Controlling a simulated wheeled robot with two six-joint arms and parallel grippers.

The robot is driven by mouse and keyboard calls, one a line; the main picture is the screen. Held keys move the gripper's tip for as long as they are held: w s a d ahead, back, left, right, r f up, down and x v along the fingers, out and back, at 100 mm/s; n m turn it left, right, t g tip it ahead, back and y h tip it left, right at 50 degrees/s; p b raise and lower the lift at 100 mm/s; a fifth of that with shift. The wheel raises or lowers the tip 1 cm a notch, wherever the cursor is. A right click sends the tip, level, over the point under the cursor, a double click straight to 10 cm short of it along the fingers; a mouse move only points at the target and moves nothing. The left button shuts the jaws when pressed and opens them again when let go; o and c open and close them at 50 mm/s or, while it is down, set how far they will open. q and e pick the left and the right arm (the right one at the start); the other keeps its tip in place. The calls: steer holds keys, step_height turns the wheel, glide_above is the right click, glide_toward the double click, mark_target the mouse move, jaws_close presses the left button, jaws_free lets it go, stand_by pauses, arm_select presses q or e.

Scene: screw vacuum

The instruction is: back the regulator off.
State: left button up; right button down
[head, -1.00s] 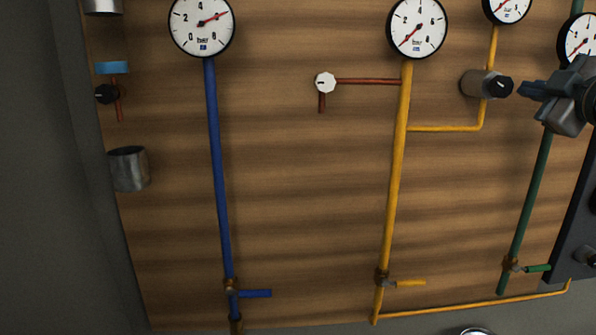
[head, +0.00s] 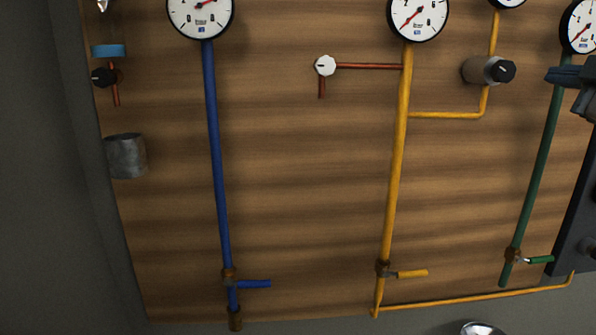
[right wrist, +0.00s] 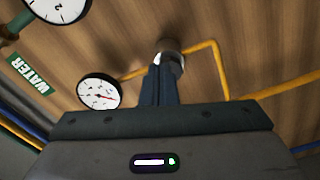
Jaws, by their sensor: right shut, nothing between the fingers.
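The regulator (head: 488,70), a grey cylinder with a black knob, sits on the yellow pipe branch at the upper right of the head view. It also shows beyond my fingers in the right wrist view (right wrist: 173,54), partly hidden by them. My right gripper (head: 553,76) is at the right edge of the head view, to the right of the knob and apart from it there. Its fingers (right wrist: 157,66) are together and empty. My left gripper is not in view.
A gauge (head: 417,14) tops the yellow pipe (head: 396,170). The green pipe (head: 535,175) and its gauge (head: 582,26) stand near my right gripper. A white knob (head: 325,66) and blue pipe (head: 216,170) are farther left. Bare wooden board (head: 300,200) lies between the pipes.

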mark_target(503, 72)
steer(key=w+n+p, duration=0.6)
steer(key=n, duration=0.4)
steer(key=shift+a+r, duration=0.4)
steer(key=shift+r, duration=0.05)
steer(key=shift+a+f, duration=0.1)
steer(key=shift+a, duration=0.1)
stand_by(0.7)
steer(key=shift+a+r, duration=0.25)
steer(key=shift+r, duration=0.3)
steer(key=shift+d+r+b, duration=0.1)
steer(key=shift+r+b, duration=0.15)
steer(key=shift+b, duration=0.05)
stand_by(0.4)
